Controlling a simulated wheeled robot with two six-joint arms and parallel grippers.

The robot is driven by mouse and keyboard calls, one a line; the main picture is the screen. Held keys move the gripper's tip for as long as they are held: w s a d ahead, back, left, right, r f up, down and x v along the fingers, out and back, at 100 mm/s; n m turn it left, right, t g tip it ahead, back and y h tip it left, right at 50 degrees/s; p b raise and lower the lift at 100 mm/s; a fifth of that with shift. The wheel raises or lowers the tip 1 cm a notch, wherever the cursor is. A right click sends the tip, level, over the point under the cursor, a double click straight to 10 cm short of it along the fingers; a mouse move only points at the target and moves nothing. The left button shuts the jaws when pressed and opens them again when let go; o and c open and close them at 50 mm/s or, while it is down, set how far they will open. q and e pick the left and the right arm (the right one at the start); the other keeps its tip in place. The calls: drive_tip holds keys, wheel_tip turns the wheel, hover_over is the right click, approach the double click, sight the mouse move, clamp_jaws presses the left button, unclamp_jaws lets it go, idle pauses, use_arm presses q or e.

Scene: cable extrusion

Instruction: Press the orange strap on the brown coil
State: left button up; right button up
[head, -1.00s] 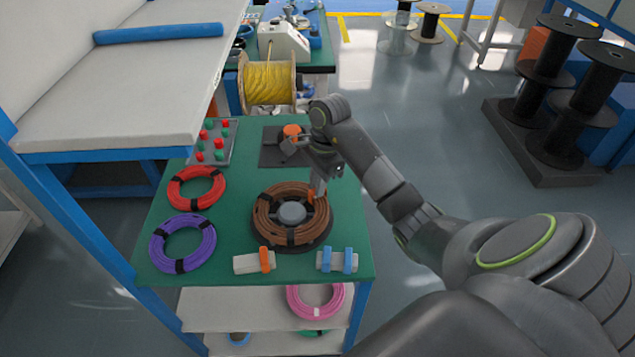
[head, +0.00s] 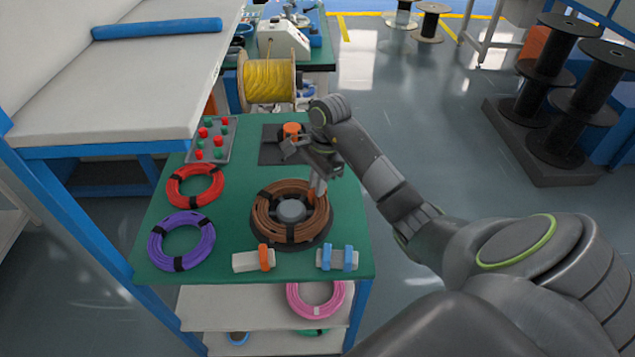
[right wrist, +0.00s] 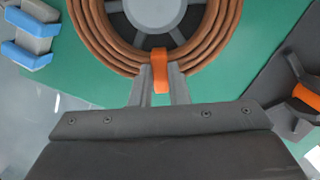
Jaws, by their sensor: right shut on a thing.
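The brown coil (head: 265,215) lies around a grey hub on a dark round base on the green table, with black bands on it. It fills the top of the right wrist view (right wrist: 100,40). My right gripper (head: 316,190) points down at the coil's right side. Its fingers (right wrist: 160,86) are shut on an orange strap (right wrist: 160,72), which sits at the coil's edge and overlaps it. In the head view the strap is a small orange patch (head: 312,197) at the fingertips. My left gripper is not in view.
A white block with an orange strap (head: 266,258) and one with blue straps (head: 337,258) stand at the front edge. Red (head: 195,186) and purple (head: 182,240) coils lie at left. A dark pad with an orange-topped part (head: 291,130) is behind the gripper.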

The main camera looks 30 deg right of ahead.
drive_tip(key=shift+s+f, duration=0.1)
drive_tip(key=shift+f, duration=0.05)
drive_tip(key=o, duration=0.9)
drive_tip(key=shift+c, duration=0.2)
wheel_tip(320, 180, up, 8)
drive_tip(key=p, duration=0.8)
idle(0.4)
